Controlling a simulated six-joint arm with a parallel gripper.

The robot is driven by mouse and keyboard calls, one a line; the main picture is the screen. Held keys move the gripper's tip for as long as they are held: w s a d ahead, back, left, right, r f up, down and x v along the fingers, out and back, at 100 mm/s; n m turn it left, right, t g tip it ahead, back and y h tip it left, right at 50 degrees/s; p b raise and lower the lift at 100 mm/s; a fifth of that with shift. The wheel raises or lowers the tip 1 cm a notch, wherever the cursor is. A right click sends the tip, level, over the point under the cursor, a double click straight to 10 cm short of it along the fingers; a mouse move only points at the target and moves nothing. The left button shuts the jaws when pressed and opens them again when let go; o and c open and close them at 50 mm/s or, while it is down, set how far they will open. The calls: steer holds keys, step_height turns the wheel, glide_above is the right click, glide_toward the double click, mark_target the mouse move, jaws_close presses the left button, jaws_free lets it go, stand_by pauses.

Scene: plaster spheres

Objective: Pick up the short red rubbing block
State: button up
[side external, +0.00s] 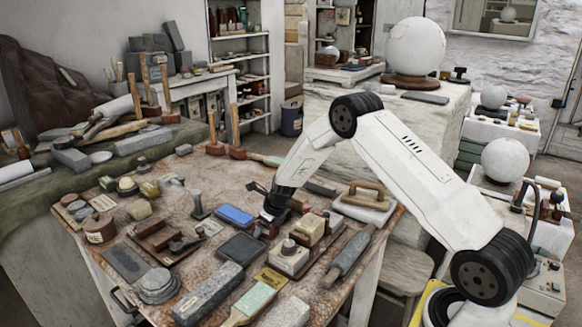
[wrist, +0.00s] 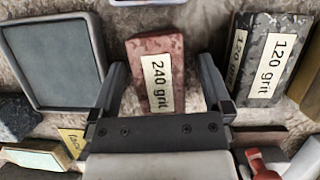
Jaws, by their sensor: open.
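The short red rubbing block (wrist: 157,78), mottled red with a "240 grit" label, lies on the worktable in the wrist view. My gripper (wrist: 162,68) is open, with one finger to the left of the block and one to the right. There is a visible gap on both sides, and the lower end of the block is near the gripper's palm bar. In the side external view my gripper (side external: 271,212) is low over the middle of the table, and the block is mostly hidden beneath it.
A mottled dark red and grey "120 grit" block (wrist: 265,58) stands close to the right finger. A grey-framed slate (wrist: 55,62) lies close to the left. A blue pad (side external: 235,216) lies left of my gripper. Tools and stones crowd the table.

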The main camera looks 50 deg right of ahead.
stand_by(0.3)
jaws_close()
steer(key=shift+r, duration=0.2)
steer(key=shift+r, duration=0.5)
step_height(320, 180, up, 2)
steer(key=shift+r, duration=0.1)
steer(key=s+a+r, duration=0.1)
steer(key=s+r, duration=0.2)
steer(key=s, duration=0.1)
steer(key=s+r, duration=0.2)
steer(key=s, duration=0.1)
steer(key=s+a+r, duration=0.1)
steer(key=s+r, duration=0.2)
steer(key=s, duration=0.1)
steer(key=shift+s+a+r, duration=0.4)
steer(key=shift+s+r, duration=0.15)
steer(key=shift+s, duration=0.3)
steer(key=shift+s+a+r, duration=0.1)
steer(key=shift+s+r, duration=0.1)
steer(key=shift+s, duration=0.3)
